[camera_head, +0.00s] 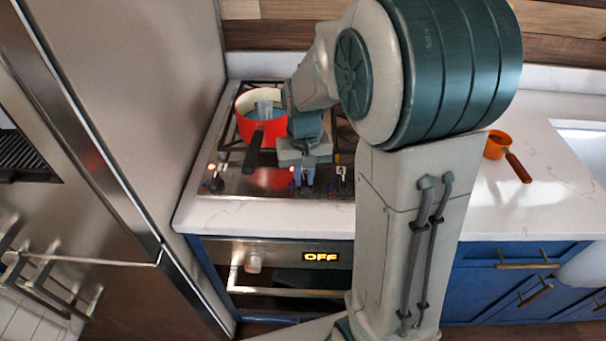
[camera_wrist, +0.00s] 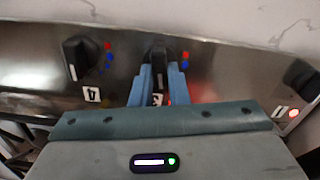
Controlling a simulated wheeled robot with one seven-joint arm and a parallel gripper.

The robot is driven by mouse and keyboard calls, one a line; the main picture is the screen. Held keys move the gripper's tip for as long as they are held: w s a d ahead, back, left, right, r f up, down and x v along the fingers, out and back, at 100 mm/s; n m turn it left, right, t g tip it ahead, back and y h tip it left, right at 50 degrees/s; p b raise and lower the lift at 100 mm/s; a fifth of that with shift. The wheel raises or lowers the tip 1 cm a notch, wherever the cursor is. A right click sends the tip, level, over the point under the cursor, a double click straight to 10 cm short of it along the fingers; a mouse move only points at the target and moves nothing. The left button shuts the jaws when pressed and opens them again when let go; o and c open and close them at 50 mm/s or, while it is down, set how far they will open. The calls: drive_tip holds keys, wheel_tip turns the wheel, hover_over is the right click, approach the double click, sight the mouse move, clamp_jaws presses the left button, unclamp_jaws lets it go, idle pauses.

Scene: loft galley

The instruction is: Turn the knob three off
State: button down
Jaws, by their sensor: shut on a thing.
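My gripper (camera_head: 303,180) points down at the stove's steel control panel (camera_head: 250,182). In the wrist view my gripper (camera_wrist: 160,74) has its blue fingers shut on a black knob (camera_wrist: 158,52), one finger on each side. Red and blue dots lie beside this knob. A second black knob (camera_wrist: 82,58) with a white pointer line stands free on one side, and it also shows in the head view (camera_head: 342,173). Another knob (camera_head: 215,184) is at the panel's left end. I cannot read which number the held knob carries.
A red pot (camera_head: 264,131) stands on the burner grate behind the panel, its dark handle pointing to the front near my gripper. An orange pan (camera_head: 497,145) lies on the white counter at right. The oven display (camera_head: 320,257) below reads OFF.

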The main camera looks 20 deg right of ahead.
sight(304, 179)
drive_tip(key=shift+m, duration=1.1)
drive_tip(key=c, duration=1.4)
unclamp_jaws()
wheel_tip(304, 179, up, 14)
